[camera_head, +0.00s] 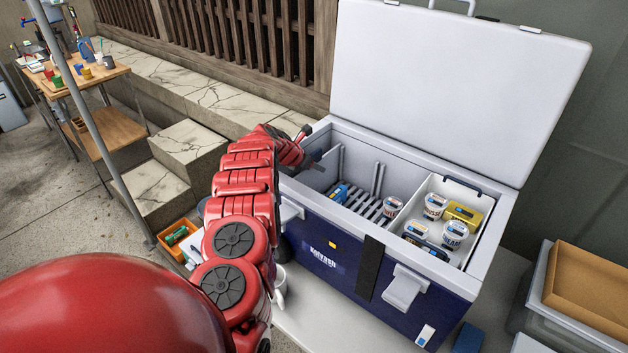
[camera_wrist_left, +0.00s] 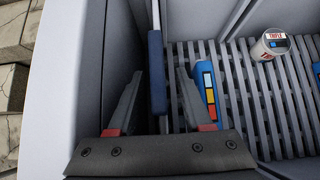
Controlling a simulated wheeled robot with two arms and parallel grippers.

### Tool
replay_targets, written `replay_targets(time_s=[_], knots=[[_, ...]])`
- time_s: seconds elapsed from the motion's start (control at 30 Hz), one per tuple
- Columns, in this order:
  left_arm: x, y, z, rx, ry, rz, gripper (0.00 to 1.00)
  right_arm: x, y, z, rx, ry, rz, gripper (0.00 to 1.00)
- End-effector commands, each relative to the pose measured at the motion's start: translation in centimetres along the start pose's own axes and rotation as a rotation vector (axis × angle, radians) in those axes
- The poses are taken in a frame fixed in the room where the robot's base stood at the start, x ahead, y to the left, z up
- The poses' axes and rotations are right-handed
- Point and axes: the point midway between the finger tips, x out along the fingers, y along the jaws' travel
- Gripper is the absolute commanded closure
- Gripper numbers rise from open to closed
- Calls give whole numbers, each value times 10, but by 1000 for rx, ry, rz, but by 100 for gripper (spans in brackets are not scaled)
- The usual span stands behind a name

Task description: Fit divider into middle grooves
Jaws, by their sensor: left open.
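The divider (camera_wrist_left: 157,75), a thin pale panel with a dark blue grip on its top edge, stands in the left end of the cooler in the left wrist view. My left gripper (camera_wrist_left: 158,88) is open, with one finger on each side of the blue grip. In the head view my left gripper (camera_head: 314,160) reaches over the cooler's left rim, and I cannot clearly make out the divider there. The cooler (camera_head: 330,226) is blue and grey with its lid up. Upright middle grooves (camera_head: 378,179) show on its back inner wall. My right gripper is not in view.
A blue pack (camera_head: 340,193) and a round tub (camera_head: 392,207) lie on the slatted floor. The raised lid (camera_head: 450,85) stands behind.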

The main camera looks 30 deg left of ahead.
Motion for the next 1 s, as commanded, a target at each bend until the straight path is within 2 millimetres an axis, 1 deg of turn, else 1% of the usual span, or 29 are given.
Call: replay_targets(time_s=[0.27,0.3,0.57,0.6,1.0], knots=[[2,-1,-1,-2,1,-2,50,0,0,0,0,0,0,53],[2,-1,-1,-1,1,-2,52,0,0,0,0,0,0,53],[2,-1,-1,-1,1,-1,99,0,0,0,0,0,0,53],[2,-1,-1,-1,1,-1,100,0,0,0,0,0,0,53],[2,-1,-1,-1,1,-1,100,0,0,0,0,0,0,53]])
